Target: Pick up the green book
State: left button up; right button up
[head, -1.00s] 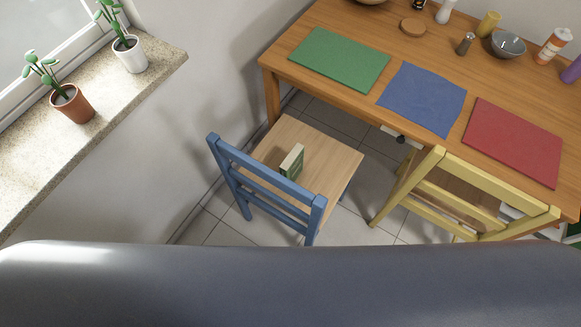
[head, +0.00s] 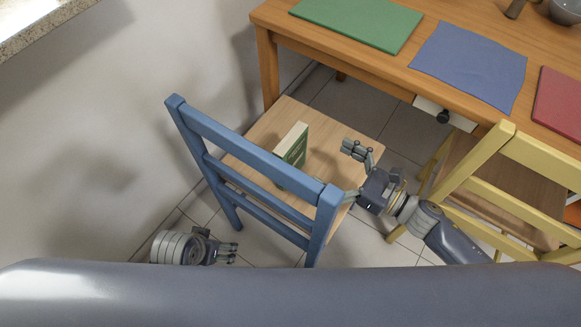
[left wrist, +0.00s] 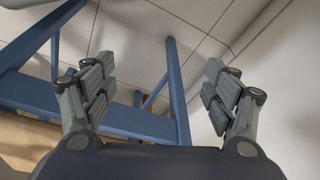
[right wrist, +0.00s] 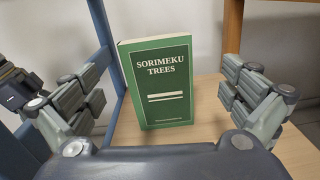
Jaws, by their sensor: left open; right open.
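The green book (head: 293,147) stands upright on the wooden seat of the blue chair, behind its backrest in the head view. In the right wrist view the green book (right wrist: 159,85) faces the camera, with the cover text "SORIMEKU TREES". My right gripper (head: 352,170) is open to the right of the book, over the seat's right side. In the right wrist view the book lies beyond and between its open fingers, apart from them. My left gripper (head: 228,253) is open and empty, low at the left of the chair. The left wrist view shows its open fingers (left wrist: 160,95) near blue chair parts.
The blue chair's backrest (head: 250,150) stands between my body and the book. A yellow chair (head: 480,165) is close to my right arm. The table (head: 390,62) with green, blue and red mats is behind. A wall bounds the left side.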

aim_at(296, 142)
jog(key=shift+n, duration=0.6)
jog(key=x, duration=0.6)
jog(key=shift+s+a+r, duration=0.2)
jog(key=shift+s+r, duration=0.15)
jog(key=w+a, duration=0.1)
jog(key=w+a+r, duration=0.1)
jog(key=a, duration=0.1)
jog(key=shift+w+a+p, duration=0.1)
jog(key=shift+w+p, duration=0.15)
jog(key=shift+p, duration=0.05)
jog(key=shift+w+a, duration=0.3)
jog(key=shift+a, duration=0.2)
jog(key=c, duration=1.2)
pick_arm(q)
jog(key=shift+f, duration=0.75)
pick_arm(e)
jog(key=shift+c, duration=1.1)
jog(key=shift+r, duration=0.1)
